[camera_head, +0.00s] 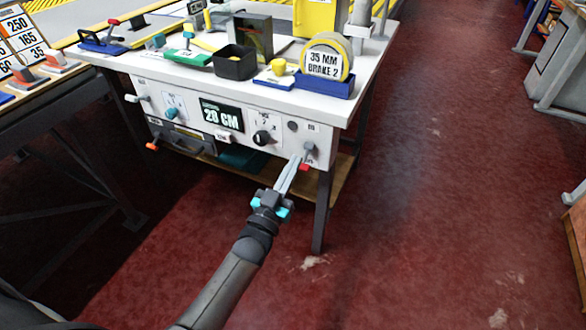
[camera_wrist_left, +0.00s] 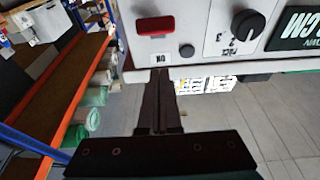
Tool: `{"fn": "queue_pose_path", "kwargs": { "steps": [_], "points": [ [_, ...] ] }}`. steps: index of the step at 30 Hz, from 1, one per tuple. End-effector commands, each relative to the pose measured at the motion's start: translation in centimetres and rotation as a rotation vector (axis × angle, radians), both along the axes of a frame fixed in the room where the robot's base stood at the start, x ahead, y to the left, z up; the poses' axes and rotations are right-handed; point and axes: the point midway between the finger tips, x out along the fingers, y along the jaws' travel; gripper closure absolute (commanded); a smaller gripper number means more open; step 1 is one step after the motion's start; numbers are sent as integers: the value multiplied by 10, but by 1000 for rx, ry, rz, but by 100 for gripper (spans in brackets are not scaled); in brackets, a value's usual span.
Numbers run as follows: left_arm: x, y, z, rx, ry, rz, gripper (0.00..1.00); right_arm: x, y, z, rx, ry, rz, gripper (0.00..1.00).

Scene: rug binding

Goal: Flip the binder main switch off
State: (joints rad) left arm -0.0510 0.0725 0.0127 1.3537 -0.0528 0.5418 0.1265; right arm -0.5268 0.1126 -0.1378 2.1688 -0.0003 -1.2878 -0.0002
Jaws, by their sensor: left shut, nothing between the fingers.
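The binder's white front panel (camera_head: 183,107) has a switch with a red handle (camera_head: 304,168) at its right end, below a small label (camera_head: 311,127). My left gripper (camera_head: 296,160) is shut and empty, its fingertips close beside the red handle. I cannot tell whether they touch it. In the left wrist view the panel appears upside down, with a red part (camera_wrist_left: 155,24) and an "ON" label (camera_wrist_left: 160,57). The left gripper (camera_wrist_left: 160,73) points up toward that label, its fingers together. My right gripper is not in view.
A black knob (camera_head: 262,138) and a "28 CM" display (camera_head: 222,115) sit left of the switch. A blue tray (camera_head: 325,83) with a tape roll stands on the tabletop above. A table leg (camera_head: 321,212) stands below; red floor to its right is clear.

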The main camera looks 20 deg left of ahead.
Motion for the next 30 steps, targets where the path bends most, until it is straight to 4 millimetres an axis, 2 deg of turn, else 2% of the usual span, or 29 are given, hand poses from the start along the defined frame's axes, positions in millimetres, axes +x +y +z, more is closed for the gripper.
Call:
{"fn": "queue_pose_path", "kwargs": {
  "steps": [1, 3, 12, 18, 30],
  "points": [
    [-11, 1, -15, -1, 10, 1, 100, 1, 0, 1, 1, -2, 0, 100],
    [-22, 1, -29, 0, 9, 1, 100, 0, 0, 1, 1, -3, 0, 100],
    [-58, 3, -69, 0, 2, 1, 100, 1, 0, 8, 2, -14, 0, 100],
    [-65, 3, -76, 0, 0, 1, 100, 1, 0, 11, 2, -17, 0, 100],
    [-65, 3, -76, 0, -1, 1, 100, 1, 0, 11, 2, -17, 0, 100]
  ]
}}
